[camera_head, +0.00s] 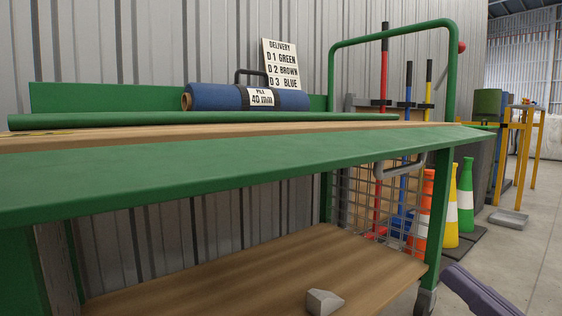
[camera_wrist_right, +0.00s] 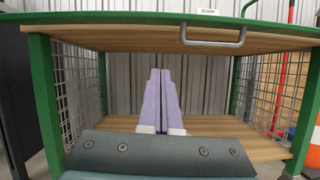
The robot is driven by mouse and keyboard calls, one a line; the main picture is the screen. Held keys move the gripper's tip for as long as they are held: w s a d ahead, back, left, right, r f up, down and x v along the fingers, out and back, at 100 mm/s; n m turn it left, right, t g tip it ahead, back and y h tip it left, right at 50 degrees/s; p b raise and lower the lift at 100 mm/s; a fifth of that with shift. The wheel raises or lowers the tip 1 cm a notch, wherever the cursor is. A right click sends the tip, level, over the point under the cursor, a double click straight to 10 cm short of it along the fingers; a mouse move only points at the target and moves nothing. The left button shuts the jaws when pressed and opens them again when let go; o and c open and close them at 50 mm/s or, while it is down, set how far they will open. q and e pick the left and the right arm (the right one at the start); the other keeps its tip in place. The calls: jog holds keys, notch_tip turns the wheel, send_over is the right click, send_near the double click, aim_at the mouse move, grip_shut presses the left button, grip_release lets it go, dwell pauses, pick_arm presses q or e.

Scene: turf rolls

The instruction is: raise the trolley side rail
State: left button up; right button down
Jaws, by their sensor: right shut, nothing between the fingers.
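The trolley has a green frame and a wooden deck (camera_head: 45,138). Its near side rail, a broad green panel (camera_head: 210,168), lies folded outward along the deck's front edge, its exact angle unclear. A grey bent handle (camera_head: 400,168) hangs below the panel's right end. In the right wrist view the handle (camera_wrist_right: 212,42) is above and right of my fingertips, apart from them. My right gripper (camera_wrist_right: 160,70) has purple fingers shut together and empty, pointing towards the trolley. In the head view its purple part (camera_head: 478,290) shows at bottom right. My left gripper is not in view.
A blue roll (camera_head: 215,97) and a long green tube (camera_head: 200,120) lie on the deck. The lower wooden shelf (camera_head: 230,275) looks mostly clear. A grey wedge-shaped piece (camera_head: 323,302) shows at the bottom. Cones (camera_head: 465,195) stand at the right.

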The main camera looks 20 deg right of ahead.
aim_at(392, 155)
jog(key=w+a+r+n+y, duration=0.1)
jog(key=w+a+r, duration=0.3)
jog(key=w+r, duration=0.3)
jog(key=shift+w+r+b, duration=0.35)
jog(key=shift+r+b, duration=0.05)
jog(key=shift+r, duration=0.3)
